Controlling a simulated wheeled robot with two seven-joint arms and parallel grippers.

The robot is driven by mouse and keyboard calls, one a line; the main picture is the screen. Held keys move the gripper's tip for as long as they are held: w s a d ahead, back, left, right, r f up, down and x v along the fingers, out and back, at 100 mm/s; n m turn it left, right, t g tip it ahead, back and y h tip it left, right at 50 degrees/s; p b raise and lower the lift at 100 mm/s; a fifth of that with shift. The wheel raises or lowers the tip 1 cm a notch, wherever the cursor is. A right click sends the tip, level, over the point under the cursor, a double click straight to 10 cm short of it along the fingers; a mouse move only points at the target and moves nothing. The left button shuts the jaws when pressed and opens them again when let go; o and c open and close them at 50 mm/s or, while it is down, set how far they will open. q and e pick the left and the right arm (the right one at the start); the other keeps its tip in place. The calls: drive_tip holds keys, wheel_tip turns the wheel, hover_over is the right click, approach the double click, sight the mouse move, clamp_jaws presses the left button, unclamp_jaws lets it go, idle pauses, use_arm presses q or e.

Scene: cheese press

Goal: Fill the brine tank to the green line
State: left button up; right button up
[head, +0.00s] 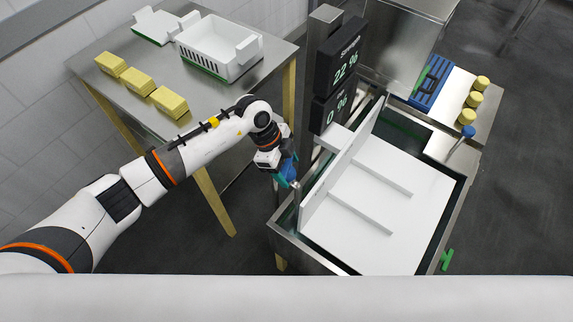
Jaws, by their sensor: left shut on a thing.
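The steel tank (292,240) stands at right centre, with a white ribbed board (390,215) over most of its opening and a raised white panel (335,180) along its left side. A dark green strip shows inside the far wall; I cannot tell the liquid level. Two black displays stand behind it: the upper display (341,56) reads "Strength" and 22 %, the lower display (333,107) reads 0 %. My left gripper (288,179) is at the tank's left outer side, shut on a small blue part (290,168), mostly hidden by the fingers. My right gripper is not in view.
A steel table (222,98) at left holds yellow blocks (139,82), a white crate (218,48) and a white tray (155,27). Right of the tank are a blue-knobbed lever (467,131), a blue rack (430,82), yellow cylinders (474,99) and a green handle (446,260).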

use_arm(q)
drive_tip(key=m+b, duration=0.1)
drive_tip(key=m, duration=0.1)
drive_tip(key=shift+f+m+g+b, duration=0.1)
drive_tip(key=shift+m+g+b, duration=0.2)
drive_tip(key=shift+g, duration=0.1)
drive_tip(key=shift+m+y, duration=0.3)
drive_tip(key=shift+m, duration=0.3)
drive_tip(key=shift+r, duration=0.2)
drive_tip(key=o, duration=1)
drive_tip(key=shift+g, duration=0.3)
